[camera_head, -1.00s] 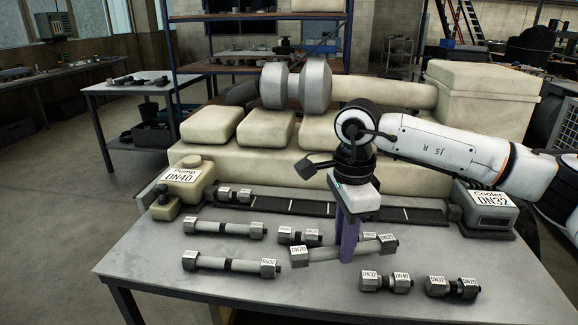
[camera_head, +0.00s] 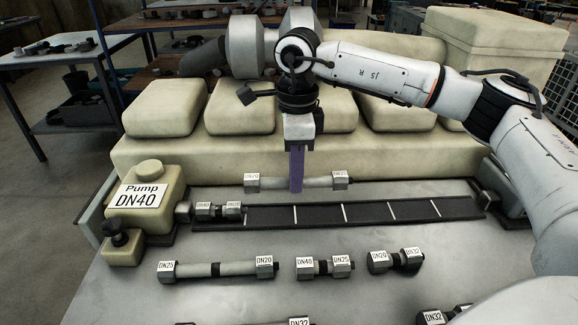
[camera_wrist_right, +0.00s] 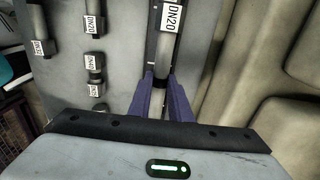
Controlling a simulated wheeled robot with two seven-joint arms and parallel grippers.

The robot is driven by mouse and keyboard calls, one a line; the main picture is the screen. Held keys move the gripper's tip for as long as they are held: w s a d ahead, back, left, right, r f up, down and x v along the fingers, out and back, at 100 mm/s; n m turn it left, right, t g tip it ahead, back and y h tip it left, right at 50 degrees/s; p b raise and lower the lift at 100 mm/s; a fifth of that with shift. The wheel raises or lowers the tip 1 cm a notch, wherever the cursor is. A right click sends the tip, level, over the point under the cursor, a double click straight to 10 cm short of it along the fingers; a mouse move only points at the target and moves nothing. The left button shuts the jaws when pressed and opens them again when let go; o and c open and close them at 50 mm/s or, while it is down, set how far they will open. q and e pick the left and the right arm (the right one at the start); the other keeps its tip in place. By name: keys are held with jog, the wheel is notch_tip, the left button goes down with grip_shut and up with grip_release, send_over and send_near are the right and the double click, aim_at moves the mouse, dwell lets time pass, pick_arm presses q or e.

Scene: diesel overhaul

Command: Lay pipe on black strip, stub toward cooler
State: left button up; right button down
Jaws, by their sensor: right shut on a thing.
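My right gripper (camera_head: 296,186) is shut on a long grey pipe (camera_head: 318,183) near its middle. The pipe lies level, left to right, with a DN20 nut at the left and another labelled nut at the right, where a small dark stub shows. It appears raised, just beyond the black strip (camera_head: 375,212) in the picture. In the right wrist view, the pipe (camera_wrist_right: 164,62) runs between the purple fingers, its DN20 label at the top. The pump, labelled DN40 (camera_head: 140,197), stands at the strip's left end. The cooler is mostly hidden behind my right arm. My left gripper is not in view.
A short fitting (camera_head: 218,211) sits at the strip's left end, by the pump. The strip right of it looks bare, with white marks. Several other pipes lie in front, including a DN25–DN20 pipe (camera_head: 216,270) and short fittings (camera_head: 324,267). Cream engine blocks stand behind.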

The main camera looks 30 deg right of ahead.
jog(key=shift+s+f+b, duration=0.1)
jog(key=shift+f+b, duration=0.25)
jog(key=shift+f, duration=0.1)
jog(key=shift+f+b, duration=1.05)
jog(key=shift+f, duration=0.45)
jog(key=shift+f+b, duration=0.9)
jog(key=shift+f, duration=0.75)
jog(key=shift+f, duration=0.15)
jog(key=c, duration=1.5)
grip_release()
jog(key=shift+c, duration=0.2)
